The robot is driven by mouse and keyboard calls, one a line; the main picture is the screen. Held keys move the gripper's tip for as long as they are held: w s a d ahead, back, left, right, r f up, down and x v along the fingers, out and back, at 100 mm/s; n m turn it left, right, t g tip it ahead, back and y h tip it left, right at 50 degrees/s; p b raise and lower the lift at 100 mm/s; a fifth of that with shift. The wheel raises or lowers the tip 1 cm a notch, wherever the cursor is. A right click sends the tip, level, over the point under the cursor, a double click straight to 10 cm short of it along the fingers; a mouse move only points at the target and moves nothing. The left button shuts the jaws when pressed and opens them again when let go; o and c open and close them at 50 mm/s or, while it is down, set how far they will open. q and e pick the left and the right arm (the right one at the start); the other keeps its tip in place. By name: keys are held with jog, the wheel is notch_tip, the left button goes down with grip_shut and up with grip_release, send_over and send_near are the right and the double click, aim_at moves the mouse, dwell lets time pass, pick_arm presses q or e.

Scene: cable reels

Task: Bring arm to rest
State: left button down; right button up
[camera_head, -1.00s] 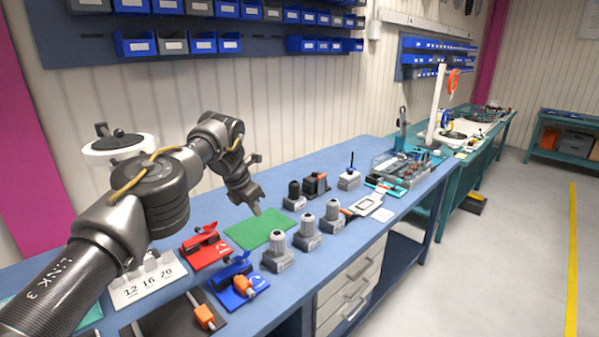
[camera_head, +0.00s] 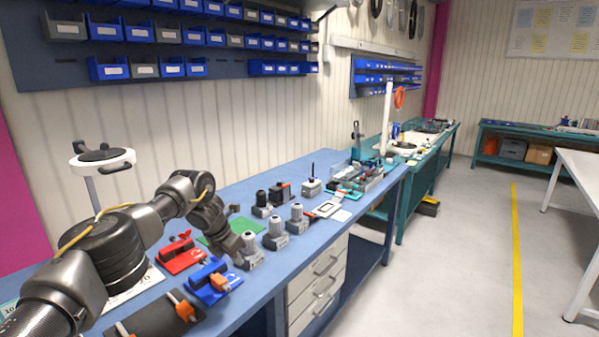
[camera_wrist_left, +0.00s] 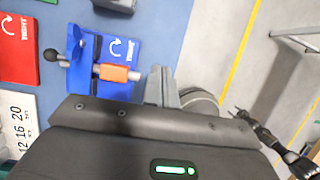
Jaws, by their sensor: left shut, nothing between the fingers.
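My left arm comes in from the left in the head view and bends down over the blue workbench (camera_head: 262,287). My left gripper (camera_head: 238,256) is dark, shut and empty, in front of the green mat (camera_head: 217,240) and close to the nearest grey knobbed block (camera_head: 250,247). I cannot tell whether they touch. In the left wrist view the shut fingers (camera_wrist_left: 161,86) show beside the blue clamp fixture (camera_wrist_left: 112,50) with its orange part. A dark jointed part at the right of that view may be my right gripper (camera_wrist_left: 240,115); its jaws are unclear.
A red fixture (camera_head: 180,255) and the blue fixture (camera_head: 212,282) stand near the arm. More knobbed blocks (camera_head: 275,237) line the bench. A round white-rimmed stand (camera_head: 102,160) is behind the arm. Open floor (camera_head: 450,260) with a yellow line lies right.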

pick_arm(q)
jog(key=s+d+f+n+h, duration=0.1)
jog(key=s+d+f, duration=0.3)
jog(key=d+f, duration=0.35)
jog(key=s+d+f+n+h, duration=0.1)
jog(key=s+d+f, duration=0.3)
jog(key=d+f, duration=0.35)
jog(key=s+d+f+n+t+h, duration=0.2)
jog(key=s+d+f+n, duration=0.4)
jog(key=s+d+n, duration=0.5)
jog(key=s+a+n+g+y, duration=0.2)
jog(key=s+a+n+y, duration=0.5)
jog(key=s+a+n, duration=2.35)
notch_tip(320, 180, down, 25)
jog(key=s+a+m, duration=0.2)
jog(key=m, duration=0.1)
jog(key=s+a+f+g, duration=0.2)
jog(key=s+f, duration=1.4)
jog(key=s, duration=0.1)
jog(key=shift+a+f, duration=0.15)
jog(key=shift+a, duration=0.25)
